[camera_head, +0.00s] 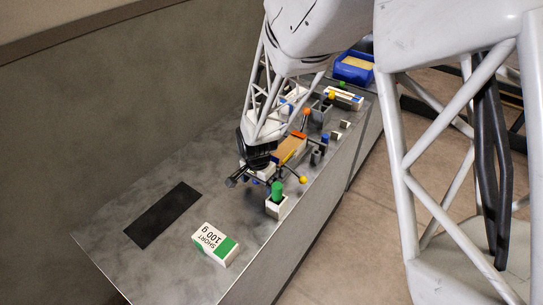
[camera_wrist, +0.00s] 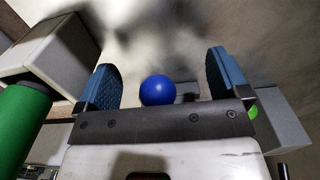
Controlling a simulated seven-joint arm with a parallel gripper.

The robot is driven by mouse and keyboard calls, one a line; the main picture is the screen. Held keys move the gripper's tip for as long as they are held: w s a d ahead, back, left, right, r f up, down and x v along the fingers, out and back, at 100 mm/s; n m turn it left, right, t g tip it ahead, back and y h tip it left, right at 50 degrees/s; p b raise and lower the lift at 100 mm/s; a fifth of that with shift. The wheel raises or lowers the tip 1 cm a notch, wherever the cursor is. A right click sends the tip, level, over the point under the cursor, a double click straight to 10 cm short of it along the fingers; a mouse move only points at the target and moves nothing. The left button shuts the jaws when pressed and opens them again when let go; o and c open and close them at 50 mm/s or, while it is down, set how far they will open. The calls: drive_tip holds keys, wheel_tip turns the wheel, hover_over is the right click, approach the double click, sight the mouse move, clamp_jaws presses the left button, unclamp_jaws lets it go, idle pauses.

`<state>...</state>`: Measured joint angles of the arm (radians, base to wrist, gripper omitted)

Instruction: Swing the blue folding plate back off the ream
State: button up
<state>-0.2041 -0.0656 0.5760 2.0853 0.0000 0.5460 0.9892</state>
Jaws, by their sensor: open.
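A blue ball (camera_wrist: 157,90), which looks like a handle knob, shows in the wrist view between the two blue pads of my gripper (camera_wrist: 164,82). The jaws are open, with a gap on both sides of the ball. In the head view my gripper (camera_head: 240,179) is low over the worktop, left of a white block with a green cylinder (camera_head: 277,190). I cannot make out the blue folding plate or the ream under it; my arm and gripper cover that part. A brown and orange plate (camera_head: 290,148) lies just behind the gripper.
The green cylinder (camera_wrist: 22,125) stands close at left in the wrist view. A yellow ball (camera_head: 302,180) sticks out on a rod. A blue bin (camera_head: 354,68) stands behind.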

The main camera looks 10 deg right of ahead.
drive_tip(key=shift+r, duration=0.15)
drive_tip(key=shift+r, duration=3.35)
drive_tip(key=shift+r, duration=0.1)
drive_tip(key=shift+s+d+r, duration=0.1)
drive_tip(key=shift+r, duration=0.2)
drive_tip(key=s+d+r+n+t, duration=0.1)
drive_tip(key=s+d+r+n, duration=0.15)
drive_tip(key=s+r, duration=0.4)
drive_tip(key=s+d+r+n+t, duration=0.2)
drive_tip(key=s+d+r, duration=0.1)
drive_tip(key=r, duration=0.7)
drive_tip(key=s+d+r+n+t, duration=0.1)
drive_tip(key=s+d+r+n, duration=0.15)
drive_tip(key=s+r, duration=0.4)
drive_tip(key=s+d+r+n+t, duration=0.2)
drive_tip(key=s+d+r, duration=0.1)
drive_tip(key=s+r, duration=0.6)
wheel_tip(320, 180, down, 11)
drive_tip(key=g, duration=0.3)
drive_tip(key=shift+w+d+r, duration=0.2)
drive_tip(key=shift+w, duration=0.15)
